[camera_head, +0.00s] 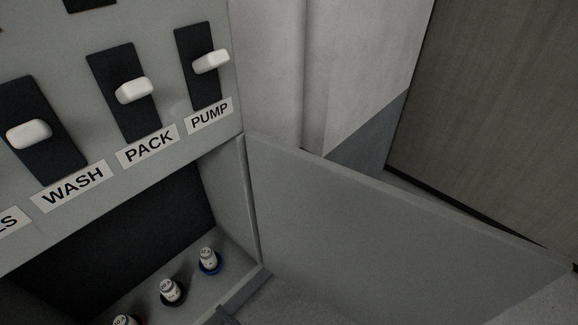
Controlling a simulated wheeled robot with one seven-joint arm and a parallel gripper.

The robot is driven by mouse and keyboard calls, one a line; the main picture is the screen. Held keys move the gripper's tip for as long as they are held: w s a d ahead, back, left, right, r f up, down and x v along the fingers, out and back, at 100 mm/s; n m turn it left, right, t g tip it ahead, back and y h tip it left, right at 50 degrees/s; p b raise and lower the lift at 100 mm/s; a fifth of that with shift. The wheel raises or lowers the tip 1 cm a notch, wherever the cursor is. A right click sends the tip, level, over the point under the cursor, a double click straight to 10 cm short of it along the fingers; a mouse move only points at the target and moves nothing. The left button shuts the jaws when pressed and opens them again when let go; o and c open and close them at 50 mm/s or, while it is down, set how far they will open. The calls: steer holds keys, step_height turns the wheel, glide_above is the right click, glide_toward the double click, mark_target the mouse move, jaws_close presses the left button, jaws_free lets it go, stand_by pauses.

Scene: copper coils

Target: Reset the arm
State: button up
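My gripper and arm cannot be made out clearly in the head camera view. A small dark grey piece (224,315) shows at the bottom edge, in front of the open compartment, and I cannot tell what it is. The grey cabinet panel (215,140) fills the left side, with white levers in black slots above labels reading WASH (73,187), PACK (148,147) and PUMP (210,116).
A grey door (390,235) stands open to the right of the compartment. Inside are small white-topped fuses: one with a blue base (209,260), one with a black base (171,291), one reddish (125,320). A dark wall panel (490,110) stands behind at right.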

steer(key=s+d+r+m+t+h, duration=0.2)
steer(key=d+t, duration=0.1)
steer(key=d, duration=0.8)
steer(key=s+d+r+m+t+h, duration=0.2)
steer(key=s+d, duration=0.1)
steer(key=d, duration=0.8)
steer(key=s+d+m+h, duration=0.5)
steer(key=s+d+h, duration=0.2)
steer(key=s+d, duration=0.3)
steer(key=shift+s+d+r+m+g+h, duration=0.15)
steer(key=shift+d+m+g+h, duration=0.2)
steer(key=shift+d, duration=0.7)
